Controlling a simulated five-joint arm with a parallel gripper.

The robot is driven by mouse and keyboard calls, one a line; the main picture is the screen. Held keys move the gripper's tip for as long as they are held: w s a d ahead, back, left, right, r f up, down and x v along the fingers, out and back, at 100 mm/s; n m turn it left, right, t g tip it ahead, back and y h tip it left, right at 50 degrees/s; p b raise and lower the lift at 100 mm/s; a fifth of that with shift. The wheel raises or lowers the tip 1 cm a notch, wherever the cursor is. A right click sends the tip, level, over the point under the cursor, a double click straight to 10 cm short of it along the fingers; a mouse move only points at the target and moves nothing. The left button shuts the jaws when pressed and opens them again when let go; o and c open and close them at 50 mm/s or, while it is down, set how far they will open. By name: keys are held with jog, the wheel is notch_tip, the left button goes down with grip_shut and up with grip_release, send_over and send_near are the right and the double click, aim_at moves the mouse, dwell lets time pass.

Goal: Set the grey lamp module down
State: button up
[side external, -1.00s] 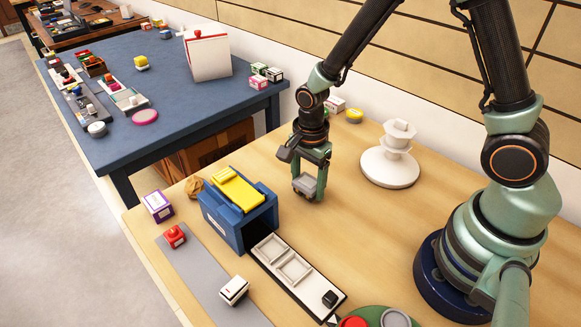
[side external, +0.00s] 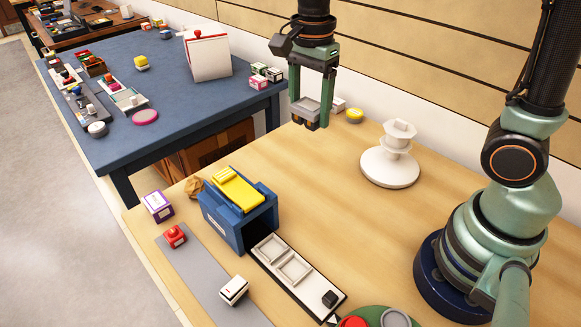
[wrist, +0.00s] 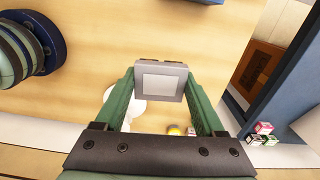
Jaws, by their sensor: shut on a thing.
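The grey lamp module (side external: 304,106) is a small square block with a paler top face and dark and yellow parts beneath it. My gripper (side external: 313,100) is shut on it and holds it in the air above the wooden table (side external: 330,180), toward the back edge. In the wrist view the module (wrist: 161,80) sits between the two green fingers, its pale square panel facing the camera. Its underside is mostly hidden there.
A white stepped stand (side external: 390,165) is right of my gripper. A blue box with a yellow top (side external: 237,205) and a white tray with square recesses (side external: 290,268) are in front. A yellow round piece (side external: 354,115) lies near the wall. The middle of the table is clear.

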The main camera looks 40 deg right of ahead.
jog(key=w+d+r, duration=0.1)
jog(key=w, duration=0.7)
send_over(274, 157)
jog(key=shift+m, duration=0.4)
notch_tip(274, 157, down, 21)
jog(key=shift+r, duration=0.1)
jog(key=o, duration=1.3)
